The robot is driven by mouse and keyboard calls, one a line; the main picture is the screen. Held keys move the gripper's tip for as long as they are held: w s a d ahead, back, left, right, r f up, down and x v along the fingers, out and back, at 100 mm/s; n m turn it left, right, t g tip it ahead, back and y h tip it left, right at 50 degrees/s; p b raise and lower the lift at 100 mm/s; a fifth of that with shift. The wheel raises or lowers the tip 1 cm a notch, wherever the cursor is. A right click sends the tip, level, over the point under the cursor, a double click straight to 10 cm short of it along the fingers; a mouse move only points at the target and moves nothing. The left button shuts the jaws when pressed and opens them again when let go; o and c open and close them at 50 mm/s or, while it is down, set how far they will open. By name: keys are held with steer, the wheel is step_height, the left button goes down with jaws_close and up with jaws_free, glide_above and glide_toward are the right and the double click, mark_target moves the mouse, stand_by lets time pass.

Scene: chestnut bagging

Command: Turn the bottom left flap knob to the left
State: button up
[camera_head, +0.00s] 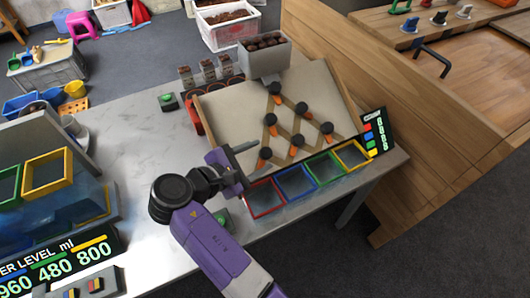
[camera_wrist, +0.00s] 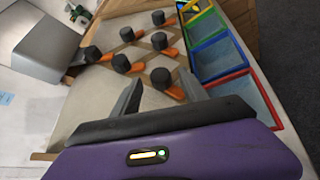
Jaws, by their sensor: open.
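A sloped board (camera_head: 225,115) carries black knobs with orange flaps in a triangle: one at the top, two below, three at the bottom. The bottom left flap knob (camera_head: 266,153) is at the board's lower left, with its orange flap (camera_head: 261,163) pointing down. My gripper (camera_head: 252,160) is open and empty, just left of this knob. In the wrist view the same knob (camera_wrist: 160,78) shows beyond and between the two spread fingertips (camera_wrist: 162,85), with its orange flap (camera_wrist: 175,93) towards the right finger. I cannot tell whether a finger touches it.
Red (camera_head: 265,198), blue (camera_head: 296,182), green (camera_head: 325,168) and yellow (camera_head: 352,155) framed bins line the board's lower edge. A grey hopper of chestnuts (camera_head: 264,60) stands at its top. A display panel (camera_head: 378,132) is at the right. The table left of the board is mostly clear.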

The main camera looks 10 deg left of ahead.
steer(key=shift+v, duration=1.95)
